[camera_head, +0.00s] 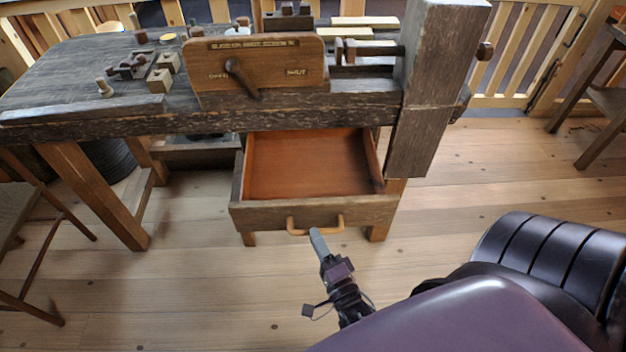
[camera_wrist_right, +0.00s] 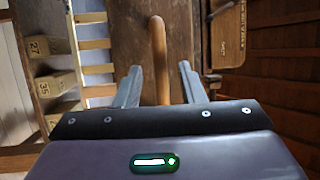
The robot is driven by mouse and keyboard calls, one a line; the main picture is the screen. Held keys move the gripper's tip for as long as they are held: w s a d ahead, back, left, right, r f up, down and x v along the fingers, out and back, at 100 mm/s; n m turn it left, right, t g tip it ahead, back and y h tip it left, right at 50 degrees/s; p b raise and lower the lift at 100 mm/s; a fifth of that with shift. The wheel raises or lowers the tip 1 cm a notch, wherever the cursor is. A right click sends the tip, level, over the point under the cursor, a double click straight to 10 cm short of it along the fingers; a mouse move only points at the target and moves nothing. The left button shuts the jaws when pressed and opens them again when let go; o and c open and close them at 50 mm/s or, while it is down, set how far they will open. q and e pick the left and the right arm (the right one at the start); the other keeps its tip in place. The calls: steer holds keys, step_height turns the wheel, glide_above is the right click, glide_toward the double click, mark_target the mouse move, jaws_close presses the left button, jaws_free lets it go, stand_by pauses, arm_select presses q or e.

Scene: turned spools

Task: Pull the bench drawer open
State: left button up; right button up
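The bench drawer (camera_head: 315,165) is pulled well out below the workbench (camera_head: 180,120), with its reddish, empty inside showing. Its wooden front (camera_head: 370,212) carries an orange-brown handle (camera_head: 315,229). My right gripper (camera_head: 318,240) is at the handle, in front of the drawer. In the right wrist view the handle (camera_wrist_right: 158,45) runs between the two grey fingers of my right gripper (camera_wrist_right: 160,67). The fingers stand apart with a visible gap on each side of the handle, so the gripper is open around it. My left gripper is not in view.
The bench top holds a wooden vise board (camera_head: 265,75) and small turned pieces (camera_head: 160,78). A thick dark post (camera_head: 430,90) stands right of the drawer. Stools are at the far left and right. The plank floor (camera_head: 190,280) before the drawer is clear.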

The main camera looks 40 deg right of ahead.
steer(key=v, duration=0.5)
stand_by(0.4)
